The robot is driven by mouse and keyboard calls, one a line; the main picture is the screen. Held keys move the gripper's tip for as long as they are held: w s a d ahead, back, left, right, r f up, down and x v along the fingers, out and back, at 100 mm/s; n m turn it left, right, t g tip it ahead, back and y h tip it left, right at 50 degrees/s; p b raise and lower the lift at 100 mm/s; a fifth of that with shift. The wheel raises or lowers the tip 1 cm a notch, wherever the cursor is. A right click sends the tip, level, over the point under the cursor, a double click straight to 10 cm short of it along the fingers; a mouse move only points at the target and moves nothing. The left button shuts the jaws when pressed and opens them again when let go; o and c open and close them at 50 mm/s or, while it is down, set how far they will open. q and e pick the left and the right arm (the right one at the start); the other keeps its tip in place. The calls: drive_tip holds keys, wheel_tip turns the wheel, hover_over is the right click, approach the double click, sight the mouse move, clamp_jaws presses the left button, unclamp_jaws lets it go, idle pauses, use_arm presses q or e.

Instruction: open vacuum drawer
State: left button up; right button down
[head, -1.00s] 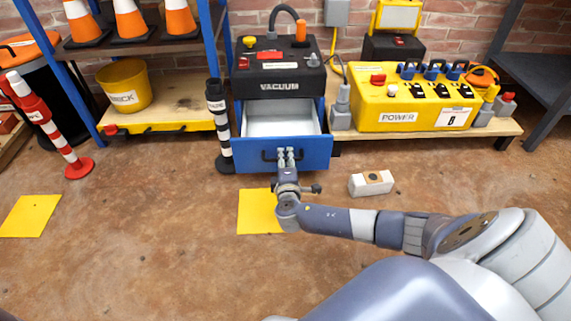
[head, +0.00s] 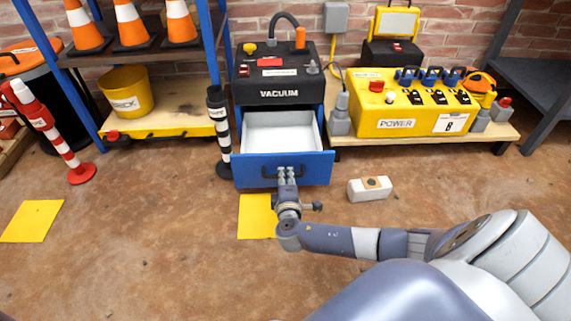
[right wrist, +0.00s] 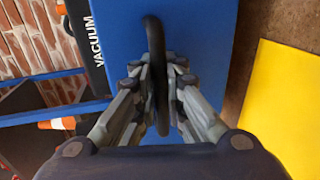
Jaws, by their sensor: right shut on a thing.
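The vacuum unit (head: 279,72) is a black box labelled VACUUM, standing against the brick wall. Its blue drawer (head: 318,170) is pulled out beneath it, and the pale inside (head: 280,132) looks empty. My right gripper (head: 287,175) is at the middle of the drawer front, shut on the dark handle (head: 262,177). In the right wrist view the fingers (right wrist: 156,85) sit on both sides of the dark curved handle (right wrist: 154,35), against the blue drawer front (right wrist: 190,25). My left gripper is not in view.
A striped post (head: 218,125) stands close to the drawer's left side. A yellow power box (head: 400,105) sits on a low wooden platform at right. A white block (head: 369,189) lies on the floor right of my gripper. Yellow floor squares (head: 32,221) lie flat; the floor in front is mostly clear.

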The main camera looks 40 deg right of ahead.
drive_tip(key=shift+s+a, duration=0.2)
drive_tip(key=shift+s, duration=0.05)
drive_tip(key=c, duration=1.7)
unclamp_jaws()
drive_tip(key=shift+o, duration=0.2)
drive_tip(key=v, duration=1.2)
drive_tip(key=shift+f, duration=0.1)
